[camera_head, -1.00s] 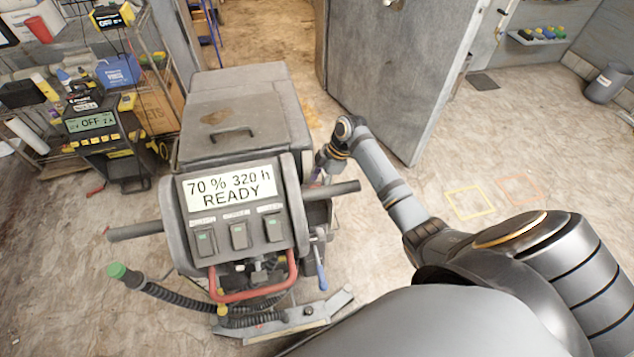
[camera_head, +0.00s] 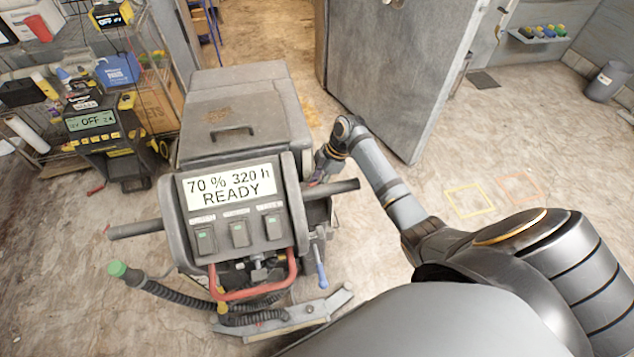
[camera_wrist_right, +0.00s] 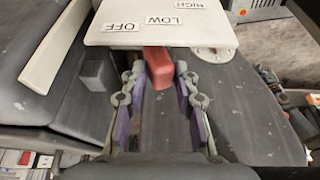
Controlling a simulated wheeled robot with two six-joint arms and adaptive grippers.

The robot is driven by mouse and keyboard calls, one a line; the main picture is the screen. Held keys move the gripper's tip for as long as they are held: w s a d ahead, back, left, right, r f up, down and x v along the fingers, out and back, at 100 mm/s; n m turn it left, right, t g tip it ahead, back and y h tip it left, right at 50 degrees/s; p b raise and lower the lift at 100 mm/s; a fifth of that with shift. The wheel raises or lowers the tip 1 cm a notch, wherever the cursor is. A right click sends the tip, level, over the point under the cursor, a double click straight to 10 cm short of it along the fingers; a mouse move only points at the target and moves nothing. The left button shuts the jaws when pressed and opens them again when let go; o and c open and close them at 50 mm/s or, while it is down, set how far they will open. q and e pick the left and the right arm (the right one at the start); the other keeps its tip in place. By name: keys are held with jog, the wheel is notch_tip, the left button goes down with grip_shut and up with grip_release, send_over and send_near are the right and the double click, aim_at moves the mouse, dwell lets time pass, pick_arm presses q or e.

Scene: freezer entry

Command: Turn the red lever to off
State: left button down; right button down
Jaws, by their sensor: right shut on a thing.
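The red lever (camera_wrist_right: 157,62) shows in the right wrist view, coming out from under a white plate (camera_wrist_right: 145,35) marked OFF, LOW and HIGH. It lies roughly below the LOW label. My right gripper (camera_wrist_right: 160,76) is shut on the lever, with a finger on each side. In the head view my right gripper (camera_head: 322,168) is at the right side of the grey floor machine (camera_head: 245,110), partly hidden behind its right handle. The lever cannot be made out in the head view. My left gripper is not in view.
The machine's display (camera_head: 230,184) reads 70 %, 320 h, READY. A red bar (camera_head: 252,294) and a blue-gripped lever (camera_head: 321,272) are on its front. A shelf rack (camera_head: 150,60) and a yellow-black charger (camera_head: 105,135) stand left. A grey door (camera_head: 395,80) stands behind my arm.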

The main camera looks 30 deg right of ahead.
jog(key=w, duration=0.1)
jog(key=w+b, duration=0.1)
jog(key=w+d, duration=0.1)
jog(key=w, duration=0.1)
jog(key=shift+w+d+r+b, duration=0.1)
jog(key=shift+r+b, duration=0.3)
jog(key=c, duration=1.6)
grip_release()
jog(key=o, duration=0.6)
jog(key=shift+w+f, duration=0.2)
jog(key=shift+w, duration=0.15)
jog(key=v, duration=1.2)
jog(key=shift+s+d, duration=0.1)
